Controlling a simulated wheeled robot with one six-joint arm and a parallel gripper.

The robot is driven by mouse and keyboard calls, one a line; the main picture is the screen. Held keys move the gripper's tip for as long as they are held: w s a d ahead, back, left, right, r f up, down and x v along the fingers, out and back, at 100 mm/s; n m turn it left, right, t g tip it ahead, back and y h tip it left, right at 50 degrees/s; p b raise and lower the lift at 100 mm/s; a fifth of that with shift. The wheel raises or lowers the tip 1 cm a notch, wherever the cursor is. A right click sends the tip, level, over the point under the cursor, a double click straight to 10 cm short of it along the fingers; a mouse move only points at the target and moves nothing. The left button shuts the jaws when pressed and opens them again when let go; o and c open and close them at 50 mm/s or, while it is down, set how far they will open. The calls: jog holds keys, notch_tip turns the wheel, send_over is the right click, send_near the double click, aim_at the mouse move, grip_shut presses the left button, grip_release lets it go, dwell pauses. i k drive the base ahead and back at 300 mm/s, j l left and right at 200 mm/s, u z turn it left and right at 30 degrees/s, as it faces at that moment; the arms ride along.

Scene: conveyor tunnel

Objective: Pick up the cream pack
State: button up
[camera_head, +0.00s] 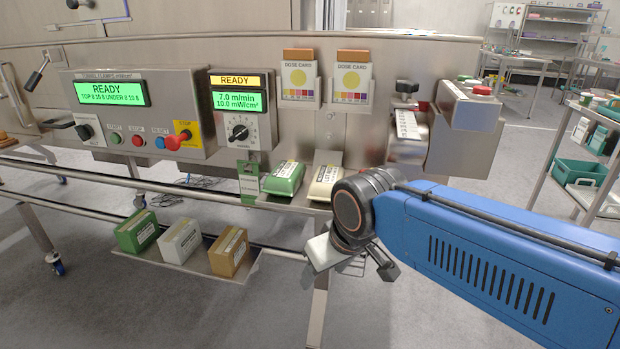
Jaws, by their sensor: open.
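The cream pack (323,182) lies on the narrow metal shelf at the front of the machine, with a white printed label on top. It is just right of a green pack (283,178) on the same shelf. My blue arm reaches in from the right, and its dark wrist covers the cream pack's right side. My gripper (352,264) hangs below the wrist, lower and nearer than the cream pack. It is open and apart from the pack. The fingertips are partly hidden, and nothing shows between them.
Green, white and brown boxes (180,241) stand on a lower tray. A rail (130,183) runs along the front at left. A control panel (135,115) and two dose cards (353,78) are above. A grey box with a red button (470,104) juts out right of the shelf.

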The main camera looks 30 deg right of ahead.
aim_at(324, 176)
jog(key=k+l+u, duration=0.25)
jog(key=k+l, duration=1)
jog(key=i, duration=0.45)
